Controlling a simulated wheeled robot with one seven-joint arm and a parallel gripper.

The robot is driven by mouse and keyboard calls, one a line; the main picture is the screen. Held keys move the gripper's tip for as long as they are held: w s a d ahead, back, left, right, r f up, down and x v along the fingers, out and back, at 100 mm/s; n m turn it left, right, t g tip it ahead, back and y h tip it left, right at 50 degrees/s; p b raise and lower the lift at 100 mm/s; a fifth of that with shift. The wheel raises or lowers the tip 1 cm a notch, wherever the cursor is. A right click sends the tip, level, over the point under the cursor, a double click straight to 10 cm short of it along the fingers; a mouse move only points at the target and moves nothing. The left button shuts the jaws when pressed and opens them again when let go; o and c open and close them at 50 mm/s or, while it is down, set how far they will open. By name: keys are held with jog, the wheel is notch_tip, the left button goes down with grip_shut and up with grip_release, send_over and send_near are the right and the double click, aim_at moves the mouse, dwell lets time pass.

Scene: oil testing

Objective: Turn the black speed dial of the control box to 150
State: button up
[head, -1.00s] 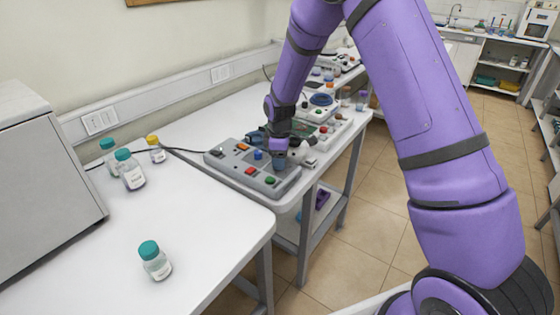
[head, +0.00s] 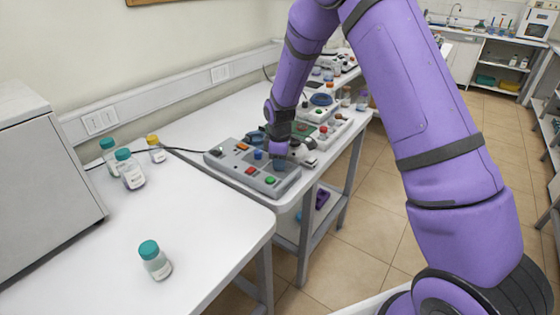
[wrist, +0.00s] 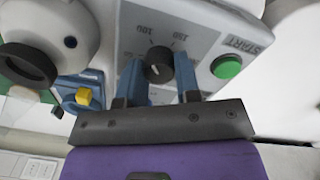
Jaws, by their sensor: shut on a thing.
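In the wrist view, the black speed dial (wrist: 160,62) sits between the two blue fingertips of my gripper (wrist: 160,78), which is shut on it. The dial is on the light grey face of the control box (wrist: 205,38). Printed marks 100 and 150 lie above the dial, 100 to the left and 150 to the right. A small pale mark shows on the dial's lower part; its exact setting is hard to read. A green START button (wrist: 227,67) is to the right. In the head view, my gripper (head: 279,163) is low at the devices and hides the dial.
A grey button panel (head: 225,161) lies on the white bench, with more devices (head: 322,113) behind. Capped bottles (head: 130,172) stand on the nearer table. In the wrist view, a round device (wrist: 45,45) and a yellow-tipped blue part (wrist: 83,97) are close at left.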

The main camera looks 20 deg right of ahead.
jog(key=m, duration=0.5)
jog(key=shift+m, duration=0.4)
jog(key=m, duration=0.5)
jog(key=shift+w+m, duration=0.1)
jog(key=shift+m, duration=0.2)
jog(key=o, duration=0.9)
jog(key=shift+r, duration=0.1)
notch_tip(320, 180, up, 11)
jog(key=shift+a+f, duration=0.15)
jog(key=shift+f, duration=0.05)
